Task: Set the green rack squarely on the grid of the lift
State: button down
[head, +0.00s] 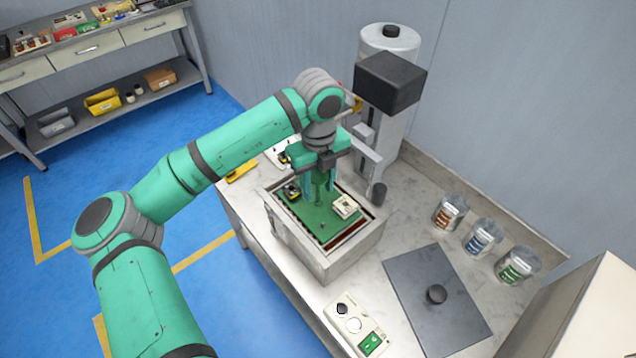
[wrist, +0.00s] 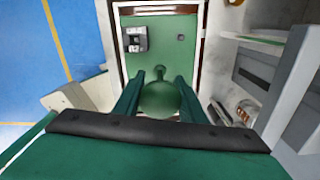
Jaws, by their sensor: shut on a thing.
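The green rack (head: 318,222) is a flat green plate over the opening of a grey box-shaped tank (head: 335,262). A pale block (head: 345,205) sits on its right part and a dark part (head: 291,192) on its left. My gripper (head: 319,197) is shut on the rack's green knob, which also shows between the fingers in the wrist view (wrist: 158,98). The plate (wrist: 168,62) looks nearly parallel to the tank walls there. A dark reddish-brown strip (head: 347,236) shows beside it. I cannot make out the lift's grid or whether the rack touches it.
A column machine with a black head (head: 390,82) stands behind the tank. A dark flat lid (head: 437,300) with a knob lies right of the tank. A control box (head: 357,326) is at the front. Several jars (head: 482,237) line the bench's back edge.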

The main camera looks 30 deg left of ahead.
jog(key=shift+f, duration=0.15)
jog(key=c, duration=1)
grip_release()
jog(key=shift+c, duration=0.2)
jog(key=shift+f, duration=0.1)
notch_tip(320, 180, up, 11)
jog(key=shift+d+f, duration=0.1)
